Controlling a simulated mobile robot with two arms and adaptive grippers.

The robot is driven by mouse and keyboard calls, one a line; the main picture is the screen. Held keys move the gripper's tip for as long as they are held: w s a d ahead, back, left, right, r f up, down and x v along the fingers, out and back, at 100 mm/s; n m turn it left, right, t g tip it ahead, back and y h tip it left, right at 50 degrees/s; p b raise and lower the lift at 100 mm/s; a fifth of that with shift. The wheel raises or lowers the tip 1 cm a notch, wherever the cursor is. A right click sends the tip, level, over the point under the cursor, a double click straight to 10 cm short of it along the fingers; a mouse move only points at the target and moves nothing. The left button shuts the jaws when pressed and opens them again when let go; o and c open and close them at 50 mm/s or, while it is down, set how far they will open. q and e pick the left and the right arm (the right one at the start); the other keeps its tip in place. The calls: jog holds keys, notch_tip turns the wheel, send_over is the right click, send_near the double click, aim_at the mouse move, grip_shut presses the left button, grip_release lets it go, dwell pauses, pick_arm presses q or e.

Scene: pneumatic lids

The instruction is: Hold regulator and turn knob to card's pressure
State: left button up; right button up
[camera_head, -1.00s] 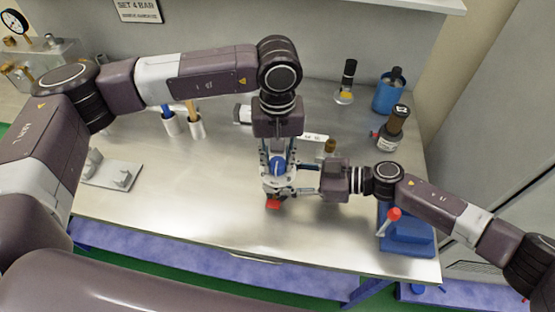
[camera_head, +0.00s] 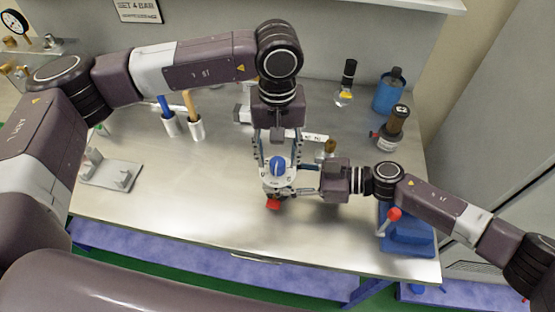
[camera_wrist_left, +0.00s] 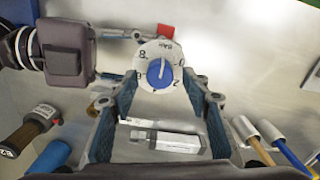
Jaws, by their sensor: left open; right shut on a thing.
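The regulator has a white dial with a blue knob (camera_head: 277,164) on top and a red part (camera_head: 273,203) at its front. My left gripper (camera_head: 277,153) points down over the knob, with its fingers spread apart. In the left wrist view the blue knob (camera_wrist_left: 160,73) shows beyond the two open fingers (camera_wrist_left: 160,100); its white line points roughly toward the "BAR" lettering. My right gripper (camera_head: 308,182) comes from the right and is shut on the regulator; its fingertips are partly hidden. The card (camera_head: 138,11) on the back wall reads "SET 4 BAR".
Two white holders (camera_head: 196,130) with a blue and a wooden handle stand left of the regulator. A grey fixture plate (camera_head: 112,172) lies further left. Bottles and a blue container (camera_head: 388,95) stand at the back right. A blue device with a red-tipped lever (camera_head: 405,235) sits front right.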

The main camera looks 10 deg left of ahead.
aim_at(278, 162)
jog(key=shift+s+d+f, duration=0.1)
jog(key=shift+s+f, duration=0.05)
jog(key=shift+f, duration=0.25)
pick_arm(q)
notch_tip(278, 162, up, 9)
jog(key=shift+r, duration=0.2)
pick_arm(e)
jog(key=o, duration=1.1)
jog(key=shift+o, duration=0.7)
jog(key=shift+r, duration=0.25)
